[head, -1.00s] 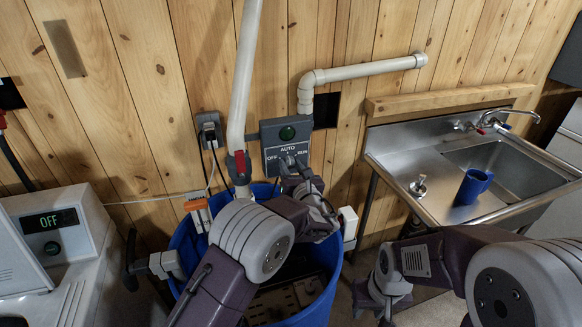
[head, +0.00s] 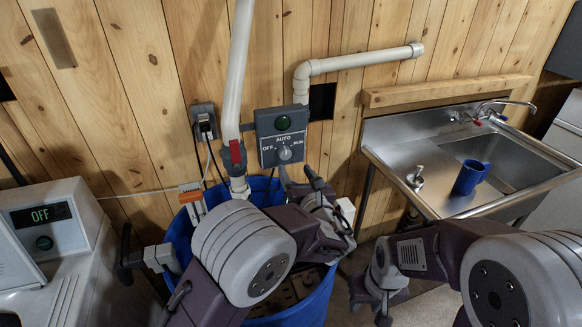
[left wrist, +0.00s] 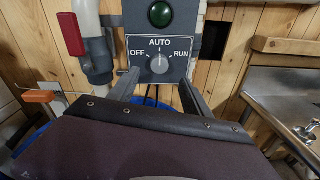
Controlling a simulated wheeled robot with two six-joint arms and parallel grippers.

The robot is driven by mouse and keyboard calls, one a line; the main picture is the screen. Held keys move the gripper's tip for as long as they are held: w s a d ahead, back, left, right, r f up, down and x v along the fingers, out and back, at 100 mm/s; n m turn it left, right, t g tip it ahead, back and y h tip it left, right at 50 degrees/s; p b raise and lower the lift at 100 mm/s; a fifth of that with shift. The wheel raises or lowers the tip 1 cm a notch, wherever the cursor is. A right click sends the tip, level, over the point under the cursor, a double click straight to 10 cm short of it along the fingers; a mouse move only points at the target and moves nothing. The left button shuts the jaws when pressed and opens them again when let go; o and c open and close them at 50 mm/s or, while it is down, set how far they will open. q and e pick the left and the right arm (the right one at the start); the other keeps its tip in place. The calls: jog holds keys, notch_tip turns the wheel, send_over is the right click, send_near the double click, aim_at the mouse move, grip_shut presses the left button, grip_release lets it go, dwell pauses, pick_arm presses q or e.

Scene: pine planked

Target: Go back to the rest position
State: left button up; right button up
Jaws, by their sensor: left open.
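My left gripper (head: 298,172) is open and empty, just below and in front of the grey control box (head: 264,128) on the plank wall. Its two fingers (left wrist: 159,84) stand apart in the left wrist view, on either side below the box's round knob (left wrist: 160,63). The knob also shows in the head view (head: 285,153); it is not gripped, and its mark points up toward AUTO, between OFF and RUN. My right gripper (head: 380,296) hangs low at the right, in front of the sink; its fingers are too unclear to judge.
A blue barrel (head: 317,302) stands below the box, under my left arm. A white pipe with a red-handled valve (head: 236,152) runs left of the box. A steel sink (head: 437,200) with a blue mug (head: 470,178) is at the right, a white machine (head: 48,225) at the left.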

pick_arm(q)
jog(key=shift+s, duration=0.25)
